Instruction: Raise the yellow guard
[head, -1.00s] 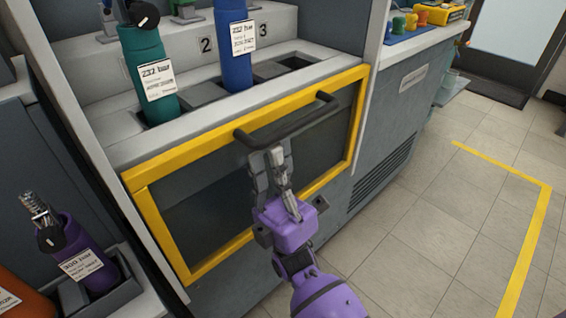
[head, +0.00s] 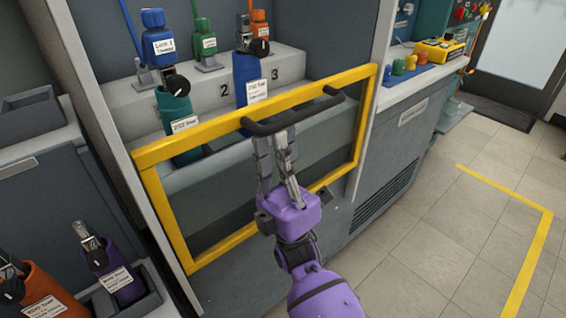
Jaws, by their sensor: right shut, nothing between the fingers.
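The yellow guard (head: 205,126) is a rectangular yellow frame with a dark see-through pane and a black bar handle (head: 300,110) along its top. Its top edge stands in front of the lower parts of a teal bottle (head: 175,105) and a blue bottle (head: 246,72). My right gripper (head: 273,142), on a purple wrist, is in front of the pane with its fingers pointing up. The fingers are shut and empty. Their tips are just under the handle bar and seem to touch it from below. My left gripper is out of view.
Bottles with valves stand in the numbered bay behind the guard. A purple bottle (head: 118,275) and an orange bottle (head: 45,292) sit in a rack at lower left. A side counter holds a yellow device (head: 440,49) and coloured knobs. The tiled floor (head: 440,240) at right is clear.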

